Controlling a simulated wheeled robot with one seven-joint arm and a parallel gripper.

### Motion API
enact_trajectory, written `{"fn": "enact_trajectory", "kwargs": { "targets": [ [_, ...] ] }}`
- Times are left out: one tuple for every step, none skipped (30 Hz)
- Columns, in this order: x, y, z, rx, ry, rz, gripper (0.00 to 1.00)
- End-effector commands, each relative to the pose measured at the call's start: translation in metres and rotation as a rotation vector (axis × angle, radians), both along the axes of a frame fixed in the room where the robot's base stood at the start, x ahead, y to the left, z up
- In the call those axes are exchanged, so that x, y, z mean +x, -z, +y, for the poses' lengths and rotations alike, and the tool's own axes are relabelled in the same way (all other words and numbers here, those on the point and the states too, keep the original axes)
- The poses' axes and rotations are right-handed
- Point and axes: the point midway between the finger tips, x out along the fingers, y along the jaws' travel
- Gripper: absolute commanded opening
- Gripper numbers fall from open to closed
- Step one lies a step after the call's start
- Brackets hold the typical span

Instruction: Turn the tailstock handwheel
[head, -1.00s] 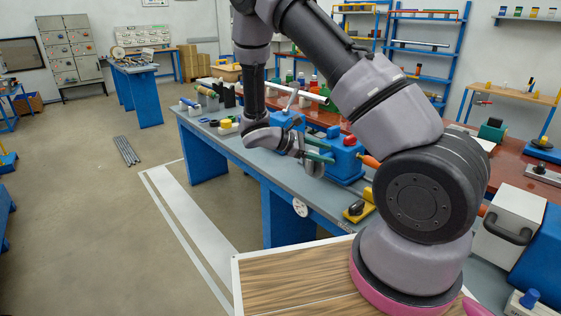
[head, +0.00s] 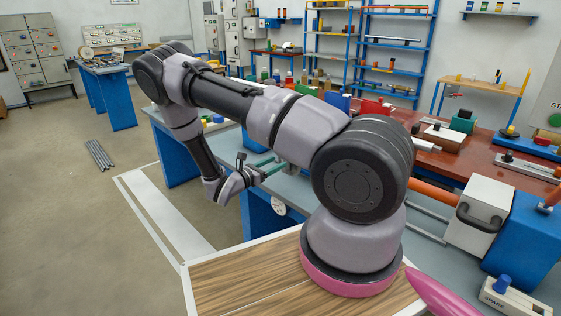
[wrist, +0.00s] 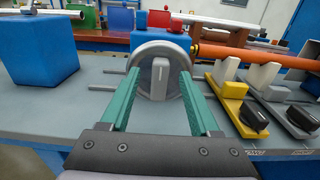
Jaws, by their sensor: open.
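In the wrist view the grey round handwheel (wrist: 144,83) faces me, with a pale upright grip (wrist: 161,78) across its middle. A blue tailstock body (wrist: 182,44) shows behind it. My gripper (wrist: 158,76) is open, its two green fingers pointing at the wheel, one toward each side. The fingertips overlap the wheel's sides in the picture; I cannot tell whether they touch it. Nothing is held between them. In the head view my gripper (head: 272,165) is over the bench's near edge, and my arm hides the tailstock and handwheel.
A blue block (wrist: 36,48) with a metal rod stands left of the wheel. A white box (head: 481,217) with a dark handle stands at the bench's right.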

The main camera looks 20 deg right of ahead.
Motion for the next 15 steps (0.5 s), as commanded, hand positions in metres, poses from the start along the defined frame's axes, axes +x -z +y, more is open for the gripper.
{"fn": "enact_trajectory", "kwargs": {
  "targets": [
    [0.002,0.000,-0.009,0.000,0.004,0.000,0.62],
    [0.004,0.000,-0.013,0.000,0.003,-0.001,0.62],
    [0.006,0.000,-0.018,0.000,0.003,-0.001,0.62],
    [0.007,0.000,-0.022,0.000,0.003,-0.001,0.62],
    [0.008,0.000,-0.025,0.000,0.003,-0.001,0.62],
    [0.010,0.000,-0.028,0.000,0.002,-0.001,0.62],
    [0.010,0.000,-0.030,0.000,0.002,-0.001,0.62],
    [0.011,0.000,-0.031,0.000,0.002,-0.001,0.62],
    [0.011,0.000,-0.033,0.000,0.002,-0.001,0.62],
    [0.012,0.000,-0.034,0.000,0.002,-0.001,0.62],
    [0.012,0.000,-0.035,0.000,0.002,-0.001,0.62],
    [0.012,0.000,-0.035,0.000,0.001,-0.001,0.62],
    [0.012,0.000,-0.035,0.000,0.001,-0.001,0.62],
    [0.012,0.000,-0.035,0.000,0.001,-0.001,0.62],
    [0.012,0.000,-0.035,0.000,0.001,-0.001,0.62]
  ]
}}
